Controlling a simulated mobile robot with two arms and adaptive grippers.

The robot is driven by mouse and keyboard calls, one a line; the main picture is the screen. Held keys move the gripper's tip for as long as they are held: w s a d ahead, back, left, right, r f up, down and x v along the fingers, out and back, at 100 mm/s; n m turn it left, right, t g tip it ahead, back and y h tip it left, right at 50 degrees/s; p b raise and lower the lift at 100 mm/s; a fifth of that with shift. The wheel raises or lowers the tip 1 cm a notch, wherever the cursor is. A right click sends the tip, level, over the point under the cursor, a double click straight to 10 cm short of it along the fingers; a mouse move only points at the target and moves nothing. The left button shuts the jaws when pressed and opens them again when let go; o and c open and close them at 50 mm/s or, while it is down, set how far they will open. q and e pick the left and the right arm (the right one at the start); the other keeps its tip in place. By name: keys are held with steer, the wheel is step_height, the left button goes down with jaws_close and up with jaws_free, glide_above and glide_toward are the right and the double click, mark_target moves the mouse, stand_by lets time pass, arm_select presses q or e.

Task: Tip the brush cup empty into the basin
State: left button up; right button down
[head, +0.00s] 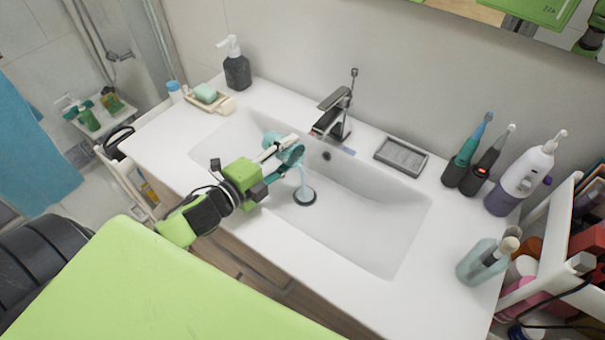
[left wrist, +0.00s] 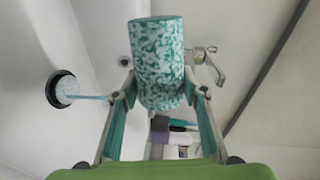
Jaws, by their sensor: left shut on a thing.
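The brush cup (head: 291,153) is teal and white speckled and hangs over the left half of the white basin (head: 375,215). It is tipped well over, its mouth low. A thin pale blue stream runs from it down to the dark round drain (head: 304,196). In the left wrist view the cup (left wrist: 158,60) sits between my fingers, and a pale patch lies on the drain (left wrist: 62,89) at left. My left gripper (head: 277,160) is shut on the cup, above the basin floor. The cup's inside is hidden. My right gripper is out of view.
The faucet (head: 335,108) stands behind the basin, right of the cup. A soap dish (head: 207,95) and dark pump bottle (head: 236,68) stand at back left. A grey tray (head: 401,157), electric toothbrushes (head: 468,155), a white bottle (head: 520,178) and a glass bottle (head: 480,264) stand at right.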

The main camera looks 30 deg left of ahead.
mark_target(278, 140)
arm_select(q)
steer(key=shift+d+r+m+p, duration=0.2)
steer(key=shift+r+m+p, duration=0.1)
steer(key=shift+m, duration=0.4)
